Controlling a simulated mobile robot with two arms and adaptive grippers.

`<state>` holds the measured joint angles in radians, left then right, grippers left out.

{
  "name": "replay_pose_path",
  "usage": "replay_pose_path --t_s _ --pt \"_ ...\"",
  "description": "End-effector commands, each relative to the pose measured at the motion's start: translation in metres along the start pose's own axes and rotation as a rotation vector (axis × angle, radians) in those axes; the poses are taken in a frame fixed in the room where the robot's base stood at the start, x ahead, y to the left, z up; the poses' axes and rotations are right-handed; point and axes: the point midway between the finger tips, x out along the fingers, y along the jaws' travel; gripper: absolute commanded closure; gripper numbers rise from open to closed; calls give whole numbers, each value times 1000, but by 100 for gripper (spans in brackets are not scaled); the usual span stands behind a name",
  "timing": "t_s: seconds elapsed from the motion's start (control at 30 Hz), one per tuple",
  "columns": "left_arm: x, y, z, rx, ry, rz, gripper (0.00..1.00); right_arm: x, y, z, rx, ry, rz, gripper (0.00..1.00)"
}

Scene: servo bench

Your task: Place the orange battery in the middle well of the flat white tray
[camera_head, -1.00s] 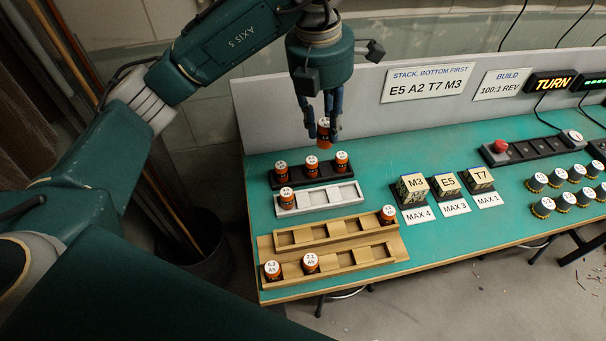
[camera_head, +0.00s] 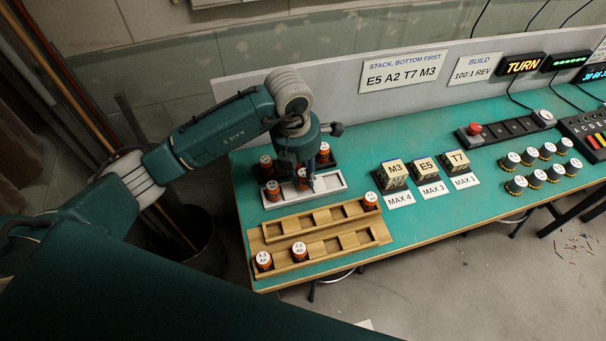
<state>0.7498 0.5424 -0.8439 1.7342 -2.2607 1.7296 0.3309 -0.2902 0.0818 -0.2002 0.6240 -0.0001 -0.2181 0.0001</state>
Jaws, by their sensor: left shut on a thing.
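The flat white tray (camera_head: 332,184) lies on the green bench, with one orange battery (camera_head: 273,191) standing in its left well. My left gripper (camera_head: 305,185) points down over the middle of the tray. It is shut on another orange battery (camera_head: 302,177), which stands upright at the middle well. The fingers partly hide this battery, and I cannot tell whether its base rests on the well's floor. The right well looks empty. My right gripper is out of view.
Behind the tray, a black rack (camera_head: 331,163) holds orange batteries, partly hidden by my left arm. In front, a stepped wooden rack (camera_head: 377,234) holds several batteries. Labelled blocks (camera_head: 394,175) stand to the right.

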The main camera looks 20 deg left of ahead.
Motion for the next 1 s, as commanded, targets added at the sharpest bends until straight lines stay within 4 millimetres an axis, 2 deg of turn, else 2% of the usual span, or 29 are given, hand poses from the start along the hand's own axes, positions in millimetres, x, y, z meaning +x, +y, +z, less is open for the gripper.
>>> replay_pose_path --t_s 0.1,0.23,0.53,0.57,0.63,1.0 --pt "14 0 -2 -2 0 -1 100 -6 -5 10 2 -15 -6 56" --pt "19 0 -2 0 -1 0 100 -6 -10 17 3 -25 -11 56" --pt "23 0 -2 0 -2 1 100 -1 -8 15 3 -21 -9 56" --pt "22 0 -2 0 -1 0 68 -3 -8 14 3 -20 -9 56" --pt "21 0 -2 0 -1 0 55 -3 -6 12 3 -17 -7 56" --pt "16 0 -2 0 -2 0 55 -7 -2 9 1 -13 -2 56"
